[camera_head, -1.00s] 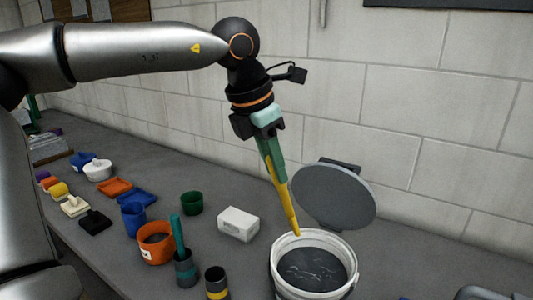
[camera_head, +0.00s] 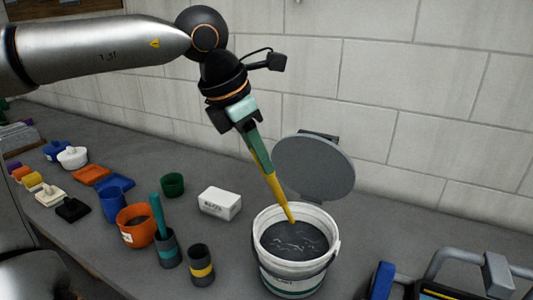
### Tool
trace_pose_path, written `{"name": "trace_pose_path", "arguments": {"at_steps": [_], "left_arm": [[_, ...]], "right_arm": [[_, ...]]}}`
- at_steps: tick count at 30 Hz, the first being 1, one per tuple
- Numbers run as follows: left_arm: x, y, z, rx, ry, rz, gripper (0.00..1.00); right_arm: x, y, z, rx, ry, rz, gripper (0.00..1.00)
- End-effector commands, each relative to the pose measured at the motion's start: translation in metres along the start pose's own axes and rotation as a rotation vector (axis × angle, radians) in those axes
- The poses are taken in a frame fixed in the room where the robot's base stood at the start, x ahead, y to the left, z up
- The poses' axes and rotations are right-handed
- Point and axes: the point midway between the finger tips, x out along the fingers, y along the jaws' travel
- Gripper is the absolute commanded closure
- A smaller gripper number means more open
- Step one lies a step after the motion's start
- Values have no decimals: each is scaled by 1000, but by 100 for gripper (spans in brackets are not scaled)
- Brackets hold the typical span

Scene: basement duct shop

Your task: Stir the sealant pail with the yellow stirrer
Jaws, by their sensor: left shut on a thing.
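The sealant pail (camera_head: 292,282) is a white bucket with dark grey sealant (camera_head: 295,242) inside, its surface marked with pale swirls. Its round grey lid (camera_head: 314,168) stands raised behind it. My left gripper (camera_head: 247,130) is shut on the yellow stirrer (camera_head: 279,198), holding it above and left of the pail. The stirrer slants down to the right, and its tip overlaps the pail's opening near the far rim. I cannot tell whether the tip touches the sealant. My right gripper is not in view.
A white box (camera_head: 219,204), an orange pot (camera_head: 136,226), a grey cup with a teal stick (camera_head: 167,250) and a yellow-banded cup (camera_head: 202,266) stand left of the pail. Blue and grey equipment (camera_head: 450,280) lies at the right front. The wall is close behind.

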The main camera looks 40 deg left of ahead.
Motion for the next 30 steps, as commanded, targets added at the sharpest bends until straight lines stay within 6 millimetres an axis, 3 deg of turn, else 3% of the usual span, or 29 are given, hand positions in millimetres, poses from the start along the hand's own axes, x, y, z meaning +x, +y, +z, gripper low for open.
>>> {"name": "trace_pose_path", "arguments": {"at_steps": [9, 30], "left_arm": [[15, -3, -23, -1, -1, -1, 100], [72, -2, -22, -1, 2, 1, 100]], "right_arm": [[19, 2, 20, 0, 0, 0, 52], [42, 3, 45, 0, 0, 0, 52]]}}
